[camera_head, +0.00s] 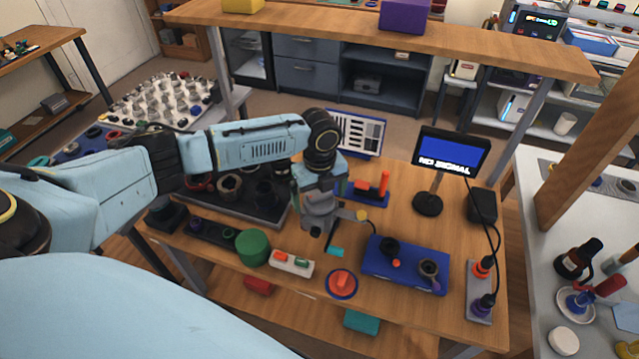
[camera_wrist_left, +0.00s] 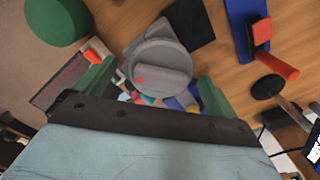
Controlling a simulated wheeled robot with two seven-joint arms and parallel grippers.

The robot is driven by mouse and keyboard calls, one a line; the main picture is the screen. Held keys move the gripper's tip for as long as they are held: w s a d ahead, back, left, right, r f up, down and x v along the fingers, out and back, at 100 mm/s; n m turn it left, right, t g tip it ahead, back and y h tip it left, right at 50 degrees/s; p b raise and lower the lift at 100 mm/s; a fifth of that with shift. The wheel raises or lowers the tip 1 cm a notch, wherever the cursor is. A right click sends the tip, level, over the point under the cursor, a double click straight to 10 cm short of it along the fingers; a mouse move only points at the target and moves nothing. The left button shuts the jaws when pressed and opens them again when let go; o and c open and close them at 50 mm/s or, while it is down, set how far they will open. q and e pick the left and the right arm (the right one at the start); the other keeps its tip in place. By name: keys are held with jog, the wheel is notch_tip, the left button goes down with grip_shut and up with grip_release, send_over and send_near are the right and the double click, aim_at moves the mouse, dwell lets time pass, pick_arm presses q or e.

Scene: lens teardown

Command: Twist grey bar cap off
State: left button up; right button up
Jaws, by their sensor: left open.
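The grey bar cap (camera_wrist_left: 162,68) shows in the left wrist view as a round grey disc with a raised bar across it and a small orange dot. It sits on a wider grey body. My left gripper (camera_wrist_left: 155,92) is open, with one green finger on each side of the cap in that view. I cannot tell whether the fingers touch it. In the head view my left gripper (camera_head: 320,200) points down over the wooden table and mostly hides the cap. My right gripper is not in view.
A green cylinder (camera_head: 253,248), a red-orange knob on a disc (camera_head: 342,283) and a blue board (camera_head: 405,264) stand near the front. A red upright on a blue base (camera_head: 370,189) is close behind. A small monitor (camera_head: 453,152) stands at the right.

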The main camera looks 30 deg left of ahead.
pick_arm(q)
jog(key=shift+f, duration=0.2)
jog(key=c, duration=1.1)
jog(key=shift+o, duration=0.2)
jog(key=shift+r+n+p, duration=0.1)
jog(key=shift+n+p, duration=0.5)
jog(key=shift+p, duration=0.05)
jog(key=shift+n+p, duration=0.5)
jog(key=shift+n, duration=0.1)
jog(key=shift+n+p, duration=0.65)
jog(key=shift+n, duration=0.15)
jog(key=shift+n+p, duration=0.4)
jog(key=shift+n, duration=0.3)
